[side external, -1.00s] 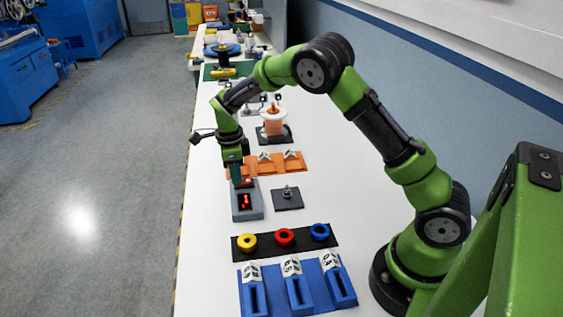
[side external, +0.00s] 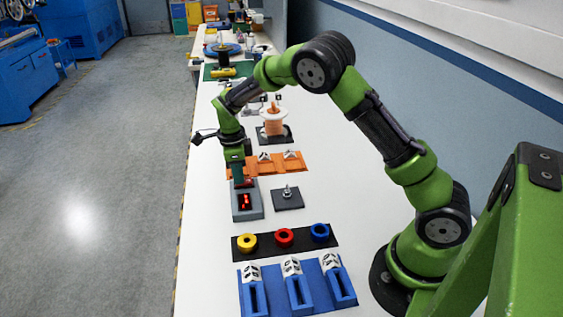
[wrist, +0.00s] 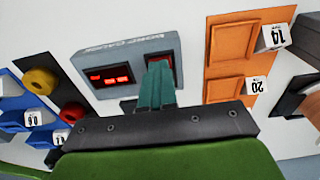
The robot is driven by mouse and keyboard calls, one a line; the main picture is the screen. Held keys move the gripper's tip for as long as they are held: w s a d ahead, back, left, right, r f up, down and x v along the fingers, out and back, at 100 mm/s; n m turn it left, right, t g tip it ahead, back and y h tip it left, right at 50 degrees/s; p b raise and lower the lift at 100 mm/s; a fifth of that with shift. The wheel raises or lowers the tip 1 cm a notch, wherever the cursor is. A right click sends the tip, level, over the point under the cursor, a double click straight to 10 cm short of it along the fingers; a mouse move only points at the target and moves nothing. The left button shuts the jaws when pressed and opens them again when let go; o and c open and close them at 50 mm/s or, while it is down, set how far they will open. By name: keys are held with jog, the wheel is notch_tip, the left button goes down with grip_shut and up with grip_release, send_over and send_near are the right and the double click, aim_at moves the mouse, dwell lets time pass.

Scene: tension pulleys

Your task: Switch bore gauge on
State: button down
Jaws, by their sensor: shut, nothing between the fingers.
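The bore gauge (side external: 248,208) is a grey box with a lit red display, standing on the white table below my gripper. In the wrist view its lettered grey case (wrist: 88,68) shows the glowing red display (wrist: 111,77) and a red rocker switch (wrist: 165,57) at its right end. My gripper (wrist: 159,66) is shut and empty, its teal fingers pointing down at the switch and covering part of it. In the side view the gripper (side external: 239,180) is at the gauge's far end. The tips look to be at or touching the switch; exact contact is hidden.
An orange tray (side external: 276,168) with numbered white tags lies just behind the gauge. A dark plate with a small metal part (side external: 288,197) is to its right. Yellow, red (side external: 284,236) and blue rings on a black mat and a blue slotted holder (side external: 275,297) are nearer the camera.

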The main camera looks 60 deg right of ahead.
notch_tip(320, 180, up, 13)
jog(key=s+a+r+n+t, duration=0.2)
jog(key=s+n, duration=0.5)
jog(key=s, duration=0.1)
jog(key=s+a+r+n+t+y, duration=0.1)
jog(key=s+r+n+t, duration=0.2)
jog(key=s+n, duration=0.5)
jog(key=s+a+r+n+t+y, duration=0.1)
jog(key=s+a+r+n+t, duration=0.1)
jog(key=s+n, duration=0.5)
jog(key=shift+s+a+r+n+t, duration=0.3)
jog(key=shift+s+a+n, duration=0.1)
jog(key=shift+s, duration=0.35)
